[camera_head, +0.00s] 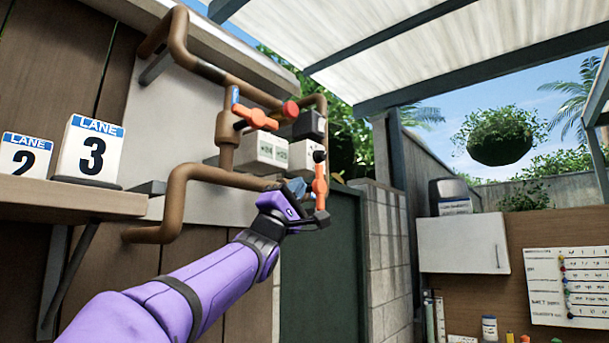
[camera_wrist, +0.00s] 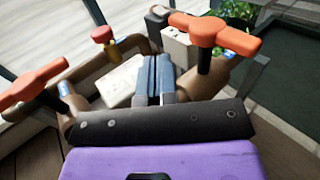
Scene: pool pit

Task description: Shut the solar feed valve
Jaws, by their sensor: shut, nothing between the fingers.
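Two orange-handled valves sit on brown pipework on the wall. In the head view, one handle (camera_head: 256,118) lies nearly level at the upper left beside a blue tag, and the other handle (camera_head: 320,187) stands roughly upright at the lower right. I cannot read which one is the solar feed. My gripper (camera_head: 298,187) is shut and empty, just left of the lower right handle in that view. In the wrist view my gripper (camera_wrist: 155,78) points between the left handle (camera_wrist: 34,82) and the right handle (camera_wrist: 215,33). Neither handle is between the fingers.
A red knob (camera_head: 290,109) and pale labelled boxes (camera_head: 267,152) sit among the brown pipes (camera_head: 177,190). A shelf (camera_head: 70,194) with lane number blocks stands at left. A white cabinet (camera_head: 462,244) and pegboard are at right. Open air lies right of the valves.

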